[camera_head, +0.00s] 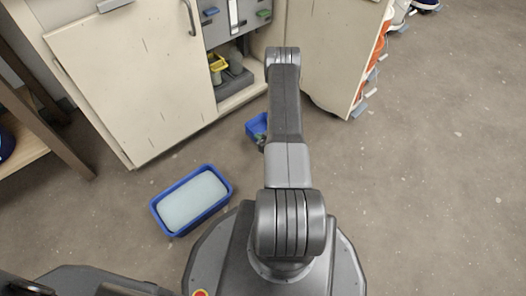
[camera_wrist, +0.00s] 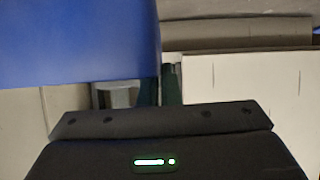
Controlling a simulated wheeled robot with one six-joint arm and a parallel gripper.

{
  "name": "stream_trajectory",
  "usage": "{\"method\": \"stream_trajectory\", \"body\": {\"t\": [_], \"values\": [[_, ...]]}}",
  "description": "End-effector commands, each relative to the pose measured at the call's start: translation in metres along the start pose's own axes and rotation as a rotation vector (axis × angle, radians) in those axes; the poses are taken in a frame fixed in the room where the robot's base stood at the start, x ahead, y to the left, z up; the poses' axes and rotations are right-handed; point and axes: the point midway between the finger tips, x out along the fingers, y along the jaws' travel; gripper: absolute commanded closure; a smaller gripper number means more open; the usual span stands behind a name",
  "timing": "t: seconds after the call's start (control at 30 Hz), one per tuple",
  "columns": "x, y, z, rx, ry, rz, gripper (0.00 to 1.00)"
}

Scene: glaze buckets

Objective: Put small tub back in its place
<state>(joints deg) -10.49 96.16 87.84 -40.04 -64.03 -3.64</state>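The small blue tub (camera_head: 256,126) shows beside the end of my arm in the head view, partly hidden by the arm. In the wrist view the tub (camera_wrist: 75,40) is a large blue surface filling the upper left. My gripper (camera_wrist: 160,90) has its two dark fingers close together at the tub's right edge, with the tub's wall apparently between them. In the head view my gripper (camera_head: 262,142) is small and mostly hidden by the arm. The tub's underside is hidden, so I cannot tell its height above the floor.
A larger blue tub with pale contents (camera_head: 192,200) stands on the floor left of my base. A cream cabinet door (camera_head: 135,70) is left of an open compartment holding a yellow container (camera_head: 217,66) and grey bins (camera_head: 237,62). The floor at right is clear.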

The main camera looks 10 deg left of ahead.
Motion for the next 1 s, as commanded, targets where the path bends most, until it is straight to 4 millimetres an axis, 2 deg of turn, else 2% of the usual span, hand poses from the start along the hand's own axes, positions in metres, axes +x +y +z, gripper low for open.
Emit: {"method": "stream_trajectory", "body": {"t": [0.03,0.2,0.37,0.57,0.97,1.0], "values": [[0.006,-0.001,0.011,0.001,-0.001,0.0,1.0],[0.021,-0.001,0.04,0.001,0.0,0.0,1.0],[0.028,-0.001,0.051,0.001,0.0,0.001,1.0],[0.042,-0.001,0.076,0.001,0.0,0.001,1.0],[0.044,-0.001,0.079,0.001,0.0,0.001,1.0],[0.043,-0.001,0.079,0.001,0.0,0.001,0.89]]}}
